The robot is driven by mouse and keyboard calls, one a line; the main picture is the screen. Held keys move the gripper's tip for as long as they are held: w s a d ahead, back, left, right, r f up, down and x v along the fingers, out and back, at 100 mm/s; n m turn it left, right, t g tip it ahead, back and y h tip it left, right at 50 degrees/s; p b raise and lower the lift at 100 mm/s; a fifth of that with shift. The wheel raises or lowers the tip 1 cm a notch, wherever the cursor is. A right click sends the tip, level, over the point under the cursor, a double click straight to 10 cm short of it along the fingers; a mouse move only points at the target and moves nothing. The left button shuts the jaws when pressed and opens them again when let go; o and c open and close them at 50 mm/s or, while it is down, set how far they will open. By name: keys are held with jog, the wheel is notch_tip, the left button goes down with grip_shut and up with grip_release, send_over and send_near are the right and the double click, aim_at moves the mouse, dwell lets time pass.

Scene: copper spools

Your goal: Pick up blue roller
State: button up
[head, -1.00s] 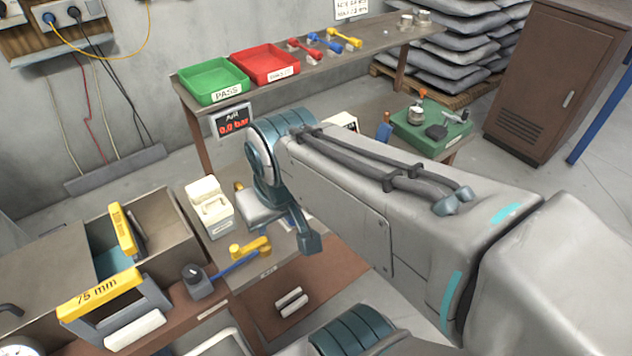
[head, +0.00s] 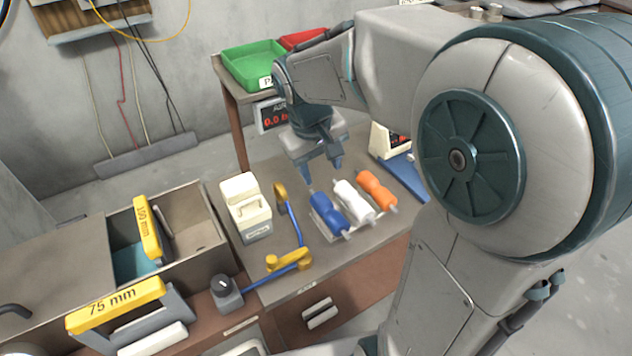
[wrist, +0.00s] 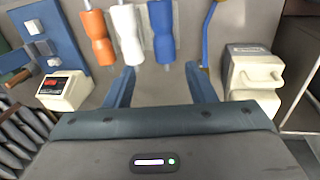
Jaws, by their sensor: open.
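The blue roller (head: 328,215) lies in a rack on the workbench, left of a white roller (head: 354,200) and an orange roller (head: 377,190) in the head view. My gripper (head: 325,180) is open and empty, above and just behind the rack. In the wrist view the blue roller (wrist: 161,32) is ahead of the fingers, right of the white roller (wrist: 127,34) and the orange roller (wrist: 98,36). The gripper's two fingers (wrist: 160,88) are spread apart and touch none of the rollers.
A cream box (head: 246,208) and a blue-handled tool with yellow ends (head: 290,259) are left of the rack. Green (head: 252,66) and red trays sit on the shelf behind.

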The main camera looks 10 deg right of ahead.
aim_at(324, 203)
jog(key=f, duration=0.3)
jog(key=w+f, duration=0.1)
jog(key=f, duration=0.2)
jog(key=w+d+f, duration=0.1)
jog(key=f, duration=0.2)
jog(key=shift+f, duration=0.4)
jog(key=shift+w+d+f+p, duration=0.1)
jog(key=shift+d+f+p, duration=0.1)
jog(key=shift+f, duration=1.1)
jog(key=shift+w+d+f+p, duration=0.1)
jog(key=shift+f+p, duration=0.05)
jog(key=shift+f, duration=1.15)
jog(key=c, duration=0.9)
